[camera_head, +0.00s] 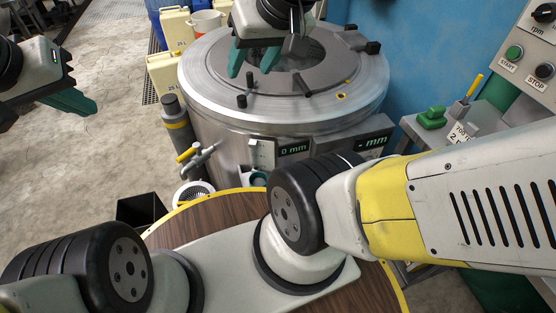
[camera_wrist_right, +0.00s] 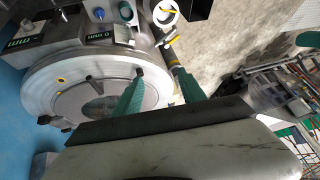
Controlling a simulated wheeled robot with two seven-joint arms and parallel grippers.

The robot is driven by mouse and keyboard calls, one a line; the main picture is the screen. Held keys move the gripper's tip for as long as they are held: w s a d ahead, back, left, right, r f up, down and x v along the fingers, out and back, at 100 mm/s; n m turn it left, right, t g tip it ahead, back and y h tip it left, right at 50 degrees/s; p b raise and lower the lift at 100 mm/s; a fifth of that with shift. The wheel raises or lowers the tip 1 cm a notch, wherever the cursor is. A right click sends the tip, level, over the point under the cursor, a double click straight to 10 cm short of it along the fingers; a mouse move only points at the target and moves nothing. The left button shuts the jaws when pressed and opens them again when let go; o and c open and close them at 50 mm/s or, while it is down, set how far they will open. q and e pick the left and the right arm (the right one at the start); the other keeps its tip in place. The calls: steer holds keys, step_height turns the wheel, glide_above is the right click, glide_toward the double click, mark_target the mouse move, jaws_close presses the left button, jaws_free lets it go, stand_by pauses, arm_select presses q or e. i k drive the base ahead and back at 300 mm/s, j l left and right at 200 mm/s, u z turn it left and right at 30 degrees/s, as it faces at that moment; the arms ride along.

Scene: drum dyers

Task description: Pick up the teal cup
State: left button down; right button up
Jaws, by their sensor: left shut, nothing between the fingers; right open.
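A small teal object, probably the teal cup (camera_head: 247,171), shows low at the front of the steel drum machine, below the "0 mm" display. My right arm's joint is close beside it in the picture, and it is partly hidden. A small teal shape also shows at the top edge of the right wrist view (camera_wrist_right: 125,11); I cannot tell for sure that it is the cup. My right gripper (camera_head: 252,64) is open and empty above the drum's lid, its teal fingers apart. My left gripper (camera_head: 72,102) is shut and empty over the floor at the far left.
The round steel drum (camera_head: 330,120) has knobs and handles on its lid. Pale canisters (camera_head: 165,75) stand behind left. A grey-yellow cylinder (camera_head: 176,122) and a white round container (camera_head: 194,191) stand left of the drum. A button panel (camera_head: 530,60) is at right. Floor is clear at left.

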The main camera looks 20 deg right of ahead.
mark_target(258, 178)
steer(key=z, duration=0.65)
steer(key=k+l+u, duration=0.1)
steer(key=l+u, duration=0.15)
steer(key=k+l+u, duration=0.1)
steer(key=l+u, duration=0.15)
steer(key=l, duration=0.2)
steer(key=k+j+u, duration=0.1)
steer(key=k+j, duration=0.25)
steer(key=j, duration=0.25)
steer(key=k+j+u, duration=0.2)
steer(key=u, duration=0.25)
steer(key=k, duration=0.1)
